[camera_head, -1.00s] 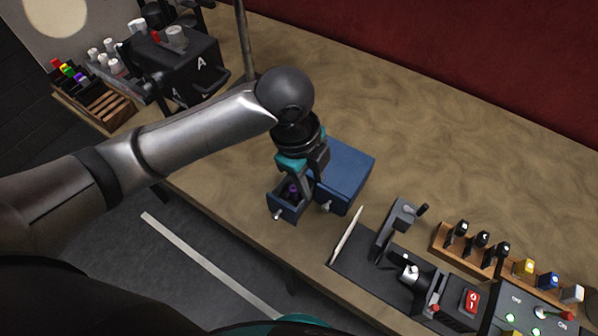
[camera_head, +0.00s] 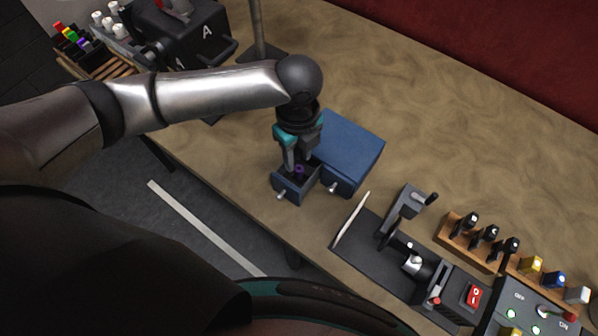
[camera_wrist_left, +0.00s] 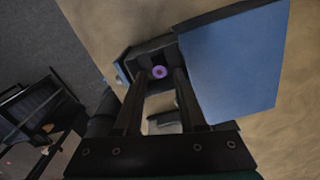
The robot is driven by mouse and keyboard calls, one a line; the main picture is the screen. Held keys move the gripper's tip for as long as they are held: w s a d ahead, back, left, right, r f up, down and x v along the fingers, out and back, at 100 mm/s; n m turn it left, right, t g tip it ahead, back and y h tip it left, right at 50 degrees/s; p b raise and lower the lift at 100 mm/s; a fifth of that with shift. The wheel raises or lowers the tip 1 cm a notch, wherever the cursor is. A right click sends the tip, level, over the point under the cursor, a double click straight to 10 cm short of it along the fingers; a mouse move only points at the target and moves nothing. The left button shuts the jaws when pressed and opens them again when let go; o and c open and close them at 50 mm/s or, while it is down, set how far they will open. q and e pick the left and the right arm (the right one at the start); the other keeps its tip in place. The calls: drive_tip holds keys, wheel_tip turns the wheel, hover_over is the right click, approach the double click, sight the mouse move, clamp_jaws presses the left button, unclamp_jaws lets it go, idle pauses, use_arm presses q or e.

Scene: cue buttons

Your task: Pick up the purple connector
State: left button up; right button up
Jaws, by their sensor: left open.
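The purple connector (camera_head: 299,171) stands in the open drawer (camera_head: 288,190) of a blue box (camera_head: 349,150). In the left wrist view the connector (camera_wrist_left: 159,72) shows as a purple ring, near the far end of the gap between the fingers. My left gripper (camera_head: 299,168) points down into the drawer, with its fingers on either side of the connector. In the left wrist view the gripper (camera_wrist_left: 154,78) is open, with a clear gap between its fingers. I cannot tell whether a finger touches the connector. My right gripper is not in view.
A black fixture with a lever (camera_head: 405,215) and a wooden rack (camera_head: 474,240) of black parts stand to the right. A control panel (camera_head: 530,310) is at the lower right. A black machine (camera_head: 180,35) stands at the back left. The table behind the blue box is clear.

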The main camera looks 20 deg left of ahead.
sight(299, 168)
use_arm(q)
drive_tip(key=shift+s+d+f, duration=0.15)
drive_tip(key=shift+f, duration=2.55)
drive_tip(key=shift+c, duration=0.3)
clamp_jaws()
